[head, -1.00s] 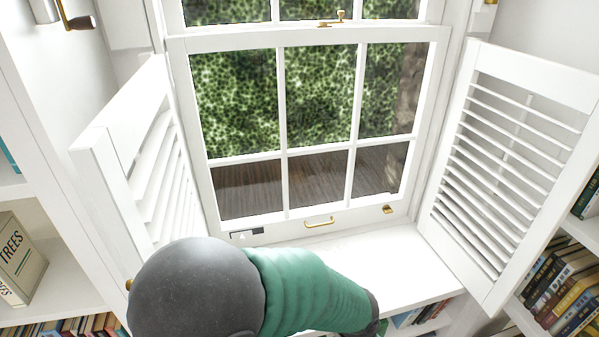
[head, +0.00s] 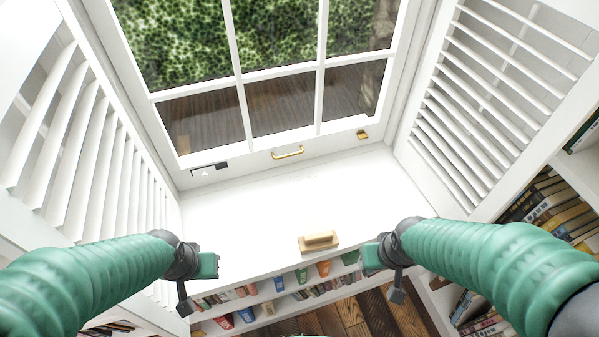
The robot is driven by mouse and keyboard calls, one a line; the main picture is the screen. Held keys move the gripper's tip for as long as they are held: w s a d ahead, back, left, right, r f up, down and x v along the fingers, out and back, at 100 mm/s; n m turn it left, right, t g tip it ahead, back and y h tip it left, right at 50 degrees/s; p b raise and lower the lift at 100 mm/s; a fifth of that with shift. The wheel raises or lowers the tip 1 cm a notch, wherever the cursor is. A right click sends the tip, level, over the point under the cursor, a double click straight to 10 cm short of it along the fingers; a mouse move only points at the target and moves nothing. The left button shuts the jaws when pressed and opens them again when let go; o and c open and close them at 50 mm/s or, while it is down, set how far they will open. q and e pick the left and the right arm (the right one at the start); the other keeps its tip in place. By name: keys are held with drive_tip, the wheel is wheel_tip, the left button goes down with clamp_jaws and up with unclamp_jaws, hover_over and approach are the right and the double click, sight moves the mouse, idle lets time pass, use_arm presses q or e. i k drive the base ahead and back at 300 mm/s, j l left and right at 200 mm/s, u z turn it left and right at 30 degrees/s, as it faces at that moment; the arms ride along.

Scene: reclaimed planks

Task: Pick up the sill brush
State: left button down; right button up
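The sill brush (head: 319,241), a pale wooden block with a raised grip along its top, lies on the white window sill (head: 260,215) near its front edge. Its bristles are not visible. My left gripper (head: 197,284) is left of the brush, at the sill's front left, with its fingers apart and nothing between them. My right gripper (head: 384,277) is just right of the brush, closer to it than the left one. Its fingers are apart and empty. Neither gripper touches the brush.
Louvred shutters stand at the left (head: 95,160) and right (head: 480,100). The closed window (head: 245,90) has a brass handle (head: 288,152) at its bottom rail. Bookshelves lie below the sill and at the right. The sill behind the brush is clear.

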sight(327, 240)
drive_tip(key=i+l+u, duration=0.1)
drive_tip(key=l+u, duration=0.25)
drive_tip(key=i+l+u, duration=0.1)
drive_tip(key=l+u, duration=0.55)
drive_tip(key=i+l, duration=0.05)
